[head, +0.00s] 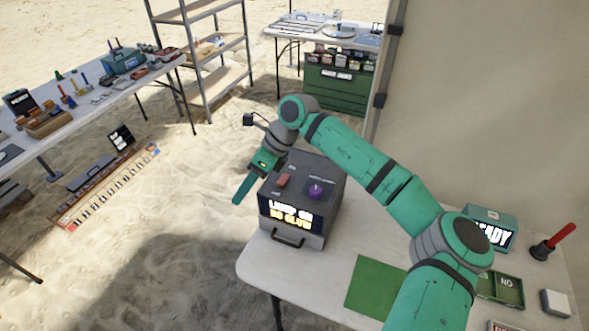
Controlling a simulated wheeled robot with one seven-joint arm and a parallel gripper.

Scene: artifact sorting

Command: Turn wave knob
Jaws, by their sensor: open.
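A dark grey box machine (334,176) stands on the white table near its left corner. A purple knob (315,189) sits on the right of its top face, and I take it to be the wave knob. A red control (284,180) is on the left of the top. The front has a lit text display (290,215) and a drawer with a handle (287,239). My gripper (248,184) is open at the box's upper left, apart from the knob. One long teal finger points down and left; the other is not clearly seen.
On the white table (262,265) are a green mat (376,287), a teal box with a lit screen (490,229), green trays (502,289) and a red-handled stand (551,243). A tan wall (480,100) rises behind.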

